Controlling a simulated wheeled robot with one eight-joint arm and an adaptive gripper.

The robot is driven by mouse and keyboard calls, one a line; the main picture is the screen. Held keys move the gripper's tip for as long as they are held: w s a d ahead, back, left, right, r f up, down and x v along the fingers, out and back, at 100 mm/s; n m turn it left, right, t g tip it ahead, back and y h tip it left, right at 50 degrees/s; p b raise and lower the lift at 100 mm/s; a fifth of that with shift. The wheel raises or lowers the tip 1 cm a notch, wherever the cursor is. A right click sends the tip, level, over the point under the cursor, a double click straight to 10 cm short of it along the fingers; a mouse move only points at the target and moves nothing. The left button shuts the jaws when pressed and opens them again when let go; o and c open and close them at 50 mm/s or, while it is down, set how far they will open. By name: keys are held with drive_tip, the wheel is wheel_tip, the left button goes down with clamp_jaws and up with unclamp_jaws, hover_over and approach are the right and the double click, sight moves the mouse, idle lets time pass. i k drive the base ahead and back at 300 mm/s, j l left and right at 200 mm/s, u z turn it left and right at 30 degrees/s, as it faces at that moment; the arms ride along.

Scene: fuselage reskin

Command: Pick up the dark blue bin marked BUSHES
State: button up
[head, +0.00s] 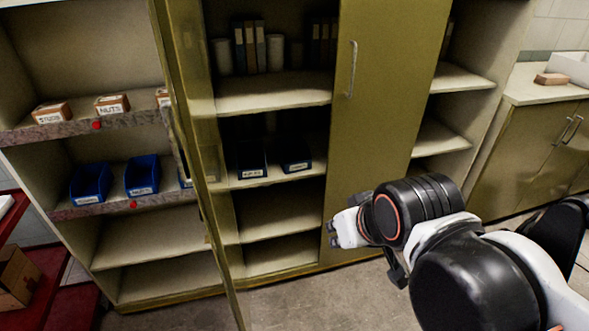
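Two dark blue bins stand on a middle shelf inside the open olive cabinet, a left one (252,172) and a right one (296,165). Each has a small white label on its front. The lettering is too small to read, so I cannot tell which is marked BUSHES. Shadow hides their backs. My gripper (337,229) is in front of the cabinet, below and to the right of both bins and apart from them. It is seen side-on, partly hidden by my wrist, and its opening does not show clearly.
An open cabinet door (196,150) stands edge-on left of the bins; the closed door (385,110) is on their right. Brighter blue bins (91,185) sit on the left shelving, below small labelled boxes (112,104). Binders (250,47) stand above. The floor (310,305) in front is clear.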

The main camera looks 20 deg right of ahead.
sight(250, 156)
drive_tip(key=i+l+z, duration=0.25)
drive_tip(key=i+l, duration=0.25)
drive_tip(key=i+l+z, duration=0.2)
drive_tip(key=i+l, duration=0.2)
drive_tip(key=i, duration=0.15)
drive_tip(key=k+j+z, duration=0.1)
drive_tip(key=k+j, duration=0.4)
drive_tip(key=i+l+u, duration=0.1)
drive_tip(key=i+l, duration=0.35)
